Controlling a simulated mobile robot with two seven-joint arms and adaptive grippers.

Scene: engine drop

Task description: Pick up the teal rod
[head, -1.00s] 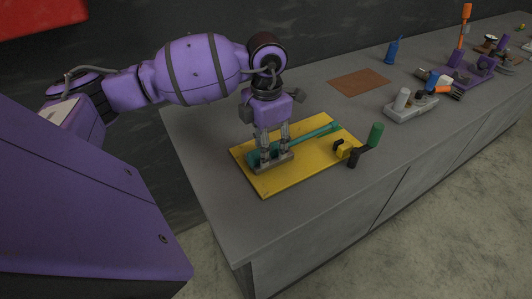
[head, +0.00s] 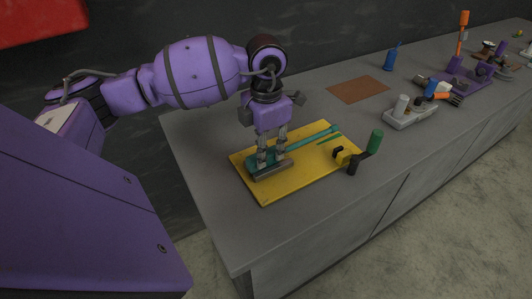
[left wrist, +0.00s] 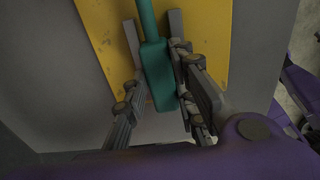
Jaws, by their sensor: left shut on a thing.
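The teal rod (head: 310,140) lies lengthwise over the yellow board (head: 303,180), with its thin end toward the back right. My left gripper (head: 271,166) points down at the thicker near end of the rod and is shut on it. In the left wrist view the thick teal block end (left wrist: 157,72) sits between the two grey fingers (left wrist: 153,42), with the thin shaft running up out of the picture. The fingers hide part of the rod in the head view. My right gripper is not in view.
A green-handled tool (head: 373,143) with black and yellow parts stands at the board's right edge. A brown mat (head: 358,90), a blue bottle (head: 391,56), a grey block with fittings (head: 411,115) and a purple stand (head: 470,72) are farther right. The counter's front left is clear.

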